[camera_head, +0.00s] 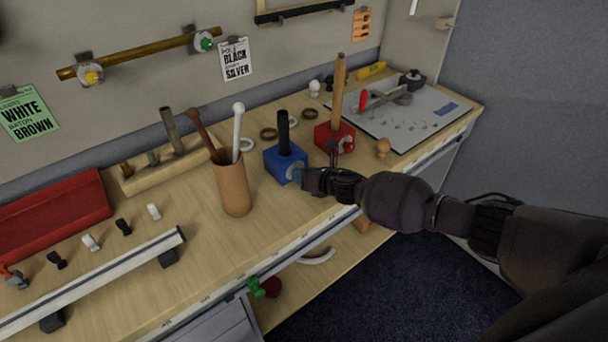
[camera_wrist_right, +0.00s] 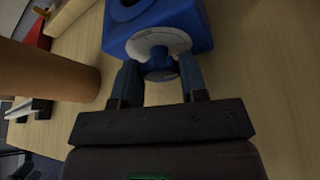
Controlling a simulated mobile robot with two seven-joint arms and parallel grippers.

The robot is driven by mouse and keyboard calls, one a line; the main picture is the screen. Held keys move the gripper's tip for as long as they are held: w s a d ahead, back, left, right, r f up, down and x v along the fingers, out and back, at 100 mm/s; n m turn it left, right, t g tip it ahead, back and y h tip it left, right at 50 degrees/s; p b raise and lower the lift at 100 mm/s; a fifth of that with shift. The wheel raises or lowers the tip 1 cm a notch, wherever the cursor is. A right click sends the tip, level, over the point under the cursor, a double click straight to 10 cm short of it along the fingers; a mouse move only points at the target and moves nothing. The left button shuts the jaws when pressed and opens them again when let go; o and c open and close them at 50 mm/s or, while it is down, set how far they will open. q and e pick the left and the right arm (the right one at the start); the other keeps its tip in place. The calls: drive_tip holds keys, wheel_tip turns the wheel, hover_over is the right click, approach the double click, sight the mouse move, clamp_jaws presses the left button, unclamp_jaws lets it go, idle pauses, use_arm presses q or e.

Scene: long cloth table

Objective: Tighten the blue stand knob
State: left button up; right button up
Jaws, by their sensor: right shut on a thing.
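The blue stand (camera_head: 282,164) stands on the wooden table with a black post (camera_head: 284,132) upright in it. In the right wrist view the blue stand (camera_wrist_right: 190,20) fills the top. Its blue knob (camera_wrist_right: 158,62) sits in front of a pale round disc (camera_wrist_right: 160,42) on the stand's face. My right gripper (camera_head: 306,178) reaches in from the right at the knob's side. In the wrist view my right gripper (camera_wrist_right: 158,82) has its fingers on both sides of the knob, shut on it. My left gripper does not show.
A brown cup (camera_head: 233,186) with two sticks stands left of the blue stand. A red stand (camera_head: 335,138) with a wooden post is close behind my right gripper. Loose rings lie behind. A metal rail (camera_head: 95,282) lies at front left.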

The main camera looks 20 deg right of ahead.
drive_tip(key=o, duration=0.6)
drive_tip(key=shift+o, duration=0.2)
drive_tip(key=shift+s, duration=0.1)
drive_tip(key=v, duration=1)
drive_tip(key=shift+s+d+p, duration=0.15)
drive_tip(key=shift+s+p, duration=0.15)
drive_tip(key=shift+p, duration=0.05)
drive_tip(key=shift+m, duration=0.3)
